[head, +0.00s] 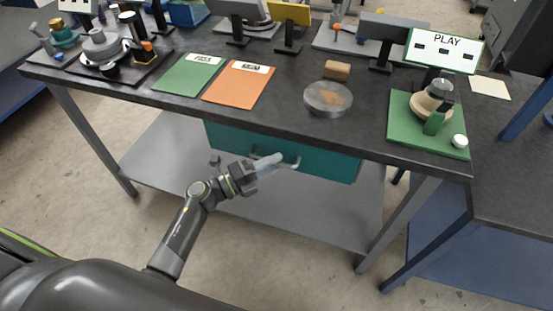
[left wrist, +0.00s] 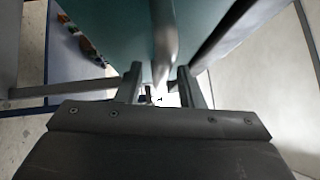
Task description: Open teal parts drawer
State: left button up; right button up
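The teal parts drawer (head: 325,162) hangs under the front edge of the dark workbench, and its front fills the upper part of the left wrist view (left wrist: 112,30). I see no clear gap showing it pulled out. Its grey bar handle (left wrist: 163,35) points down between my left fingers in the left wrist view; it also shows in the head view (head: 291,164). My left gripper (head: 270,161) is at the handle. Its fingers (left wrist: 159,88) stand apart on either side of the bar, with gaps visible. My right gripper is out of view.
The workbench top (head: 130,92) holds a green sheet (head: 188,76), an orange sheet (head: 238,86), a round dish (head: 327,99) and a green mat (head: 399,128) with parts. A grey lower shelf (head: 165,160) lies below the drawer. The floor in front is open.

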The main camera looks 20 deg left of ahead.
pick_arm(q)
jog(key=shift+w+d+r, duration=0.1)
jog(key=shift+w+d, duration=0.35)
jog(key=shift+d, duration=0.05)
grip_shut()
